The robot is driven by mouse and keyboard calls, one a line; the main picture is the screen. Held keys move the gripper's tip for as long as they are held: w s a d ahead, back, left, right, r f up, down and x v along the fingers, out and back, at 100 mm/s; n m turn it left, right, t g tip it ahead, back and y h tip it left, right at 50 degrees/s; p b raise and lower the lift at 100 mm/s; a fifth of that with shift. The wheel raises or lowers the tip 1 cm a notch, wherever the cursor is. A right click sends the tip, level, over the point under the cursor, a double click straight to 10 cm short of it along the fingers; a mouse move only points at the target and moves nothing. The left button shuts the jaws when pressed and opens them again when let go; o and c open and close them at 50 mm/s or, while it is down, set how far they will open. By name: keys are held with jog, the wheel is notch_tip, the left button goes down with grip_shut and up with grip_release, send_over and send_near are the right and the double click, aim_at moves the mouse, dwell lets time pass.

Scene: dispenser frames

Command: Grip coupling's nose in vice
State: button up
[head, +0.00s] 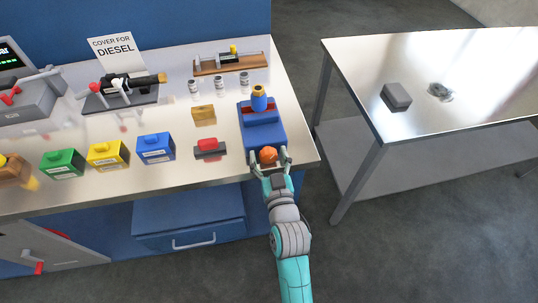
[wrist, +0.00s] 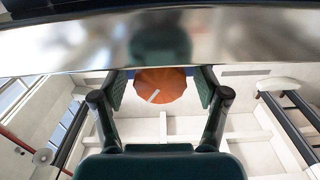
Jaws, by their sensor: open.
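The blue vice (head: 264,136) stands at the right end of the bench. The coupling (head: 259,103), blue with a brass-coloured ring on top, stands upright at the vice's dark red jaws. Its lower end is hidden there, and I cannot tell whether the jaws touch it. An orange knob (head: 268,154) is on the vice's near side; it also shows in the wrist view (wrist: 170,80) with a white mark on its face. My gripper (head: 270,157) is open, with one finger on each side of the knob. In the wrist view, gaps show between the knob and my fingers (wrist: 160,88).
A red-topped block (head: 208,147) and a brass-coloured block (head: 203,115) lie left of the vice. Blue (head: 155,148), yellow (head: 108,155) and green (head: 62,163) boxes line the front. A second table (head: 440,65) stands right, across a floor gap.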

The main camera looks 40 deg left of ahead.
jog(key=shift+n, duration=0.6)
jog(key=shift+s+d+n, duration=0.15)
jog(key=shift+n, duration=0.15)
jog(key=s+d+m, duration=0.5)
jog(key=s+d, duration=0.3)
jog(key=d, duration=0.2)
jog(key=x, duration=1.2)
jog(key=shift+w+a, duration=0.1)
jog(key=shift+a, duration=0.2)
jog(key=n, duration=0.5)
jog(key=shift+n, duration=0.3)
jog(key=s+d+m, duration=0.4)
jog(key=s+d, duration=0.4)
jog(key=d, duration=0.1)
jog(key=shift+d+f+m, duration=0.15)
jog(key=shift+d+m, duration=0.05)
jog(key=shift+m, duration=0.2)
